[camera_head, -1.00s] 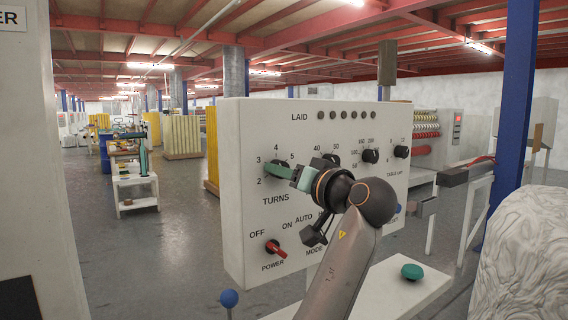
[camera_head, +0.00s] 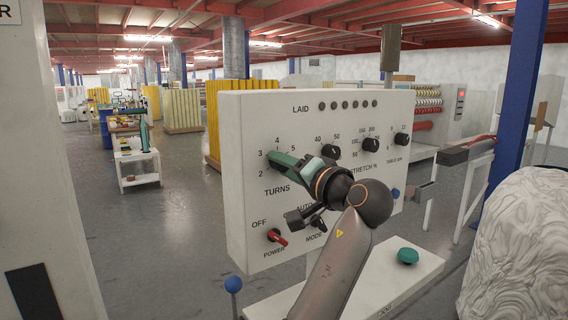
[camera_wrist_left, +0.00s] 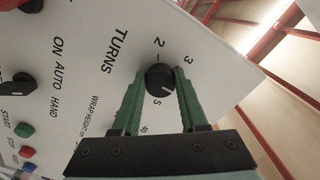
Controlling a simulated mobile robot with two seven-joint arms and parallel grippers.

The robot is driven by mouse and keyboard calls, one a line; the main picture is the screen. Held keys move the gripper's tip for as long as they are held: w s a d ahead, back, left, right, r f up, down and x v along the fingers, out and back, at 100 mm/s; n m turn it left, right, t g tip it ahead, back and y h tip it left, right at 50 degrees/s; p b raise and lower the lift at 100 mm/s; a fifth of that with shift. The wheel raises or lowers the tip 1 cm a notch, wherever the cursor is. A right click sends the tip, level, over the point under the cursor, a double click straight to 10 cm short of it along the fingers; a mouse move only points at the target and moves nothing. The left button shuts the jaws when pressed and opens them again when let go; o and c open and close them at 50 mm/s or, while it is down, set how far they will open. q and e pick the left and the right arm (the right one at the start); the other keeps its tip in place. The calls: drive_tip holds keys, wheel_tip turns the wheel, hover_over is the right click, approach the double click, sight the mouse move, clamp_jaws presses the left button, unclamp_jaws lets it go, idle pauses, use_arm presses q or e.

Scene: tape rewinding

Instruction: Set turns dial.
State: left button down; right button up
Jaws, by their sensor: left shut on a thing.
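The turns dial (camera_wrist_left: 160,78) is a black round knob on a white control panel (camera_head: 252,218), with the numbers 2 to 5 around it and TURNS printed below. My left gripper (camera_head: 280,160) reaches it from the right in the head view and is shut on it. In the left wrist view the two green fingers (camera_wrist_left: 158,86) sit on either side of the knob. A short white mark on the knob faces the 5 side there; the exact setting is hard to read. The gripper mostly hides the dial in the head view. My right gripper is not in view.
The panel also carries other black dials (camera_head: 331,150), a red power switch (camera_head: 277,237) and a mode switch (camera_head: 318,224). A green button (camera_head: 408,256) stands on the ledge below. A blue-topped lever (camera_head: 233,284) stands at the panel's lower left.

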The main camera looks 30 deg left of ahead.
use_arm(q)
drive_tip(key=shift+c, duration=2.2)
unclamp_jaws()
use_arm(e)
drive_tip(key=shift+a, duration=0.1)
use_arm(q)
drive_tip(key=shift+d, duration=0.1)
drive_tip(key=b+v, duration=0.1)
drive_tip(key=v, duration=1.1)
drive_tip(key=shift+d, duration=0.2)
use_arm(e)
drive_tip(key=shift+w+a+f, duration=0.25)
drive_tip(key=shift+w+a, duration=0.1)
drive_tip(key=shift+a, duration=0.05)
use_arm(q)
drive_tip(key=shift+s, duration=0.15)
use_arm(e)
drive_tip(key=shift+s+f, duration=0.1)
